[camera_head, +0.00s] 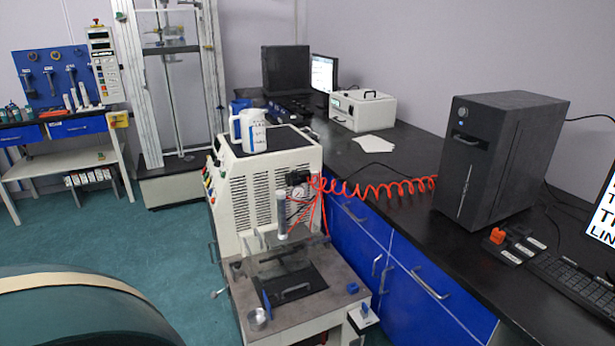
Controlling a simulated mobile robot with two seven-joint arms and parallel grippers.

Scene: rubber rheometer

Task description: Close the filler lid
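The rubber rheometer (265,190) stands in the middle, a cream cabinet with vent slots. On its front worktable (335,290) a clear guard (280,262) stands around a dark plate with a handle (292,291). A white jug (249,131) with a handle and blue markings stands on the cabinet's black top. I cannot pick out for certain which part is the filler lid, or whether it is open. Neither of my grippers is in view.
A large rounded teal body (80,318) with a tan band fills the lower left. A black bench (395,165) with blue cabinets runs along the right, bearing a computer tower (500,150). A red coiled hose (385,187) joins the rheometer. Green floor is free at left.

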